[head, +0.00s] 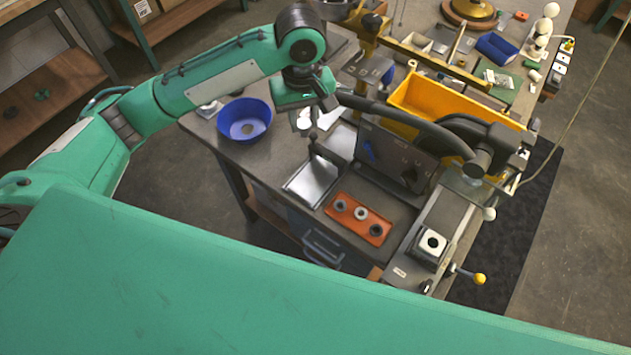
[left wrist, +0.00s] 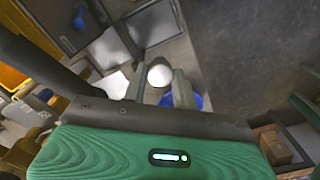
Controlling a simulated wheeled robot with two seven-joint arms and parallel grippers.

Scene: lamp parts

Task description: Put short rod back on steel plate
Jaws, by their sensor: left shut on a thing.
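My left gripper (head: 314,150) is above the bench, over the far edge of the steel plate (head: 310,183). In the left wrist view its two fingers (left wrist: 159,88) are on either side of a pale, round-ended thing (left wrist: 160,75), which looks like the short rod seen end-on. The gripper is shut on it. The rod's length is hidden in that view, and in the head view it is hard to make out against the gripper. The steel plate is a shiny flat rectangle near the bench's front edge. My right gripper is not in view.
A blue bowl (head: 244,119) stands left of the gripper. An orange tray (head: 346,229) with 3 small rings lies right of the plate. A dark machine with a curved arm (head: 410,125) and a yellow bin (head: 455,105) stand close on the right.

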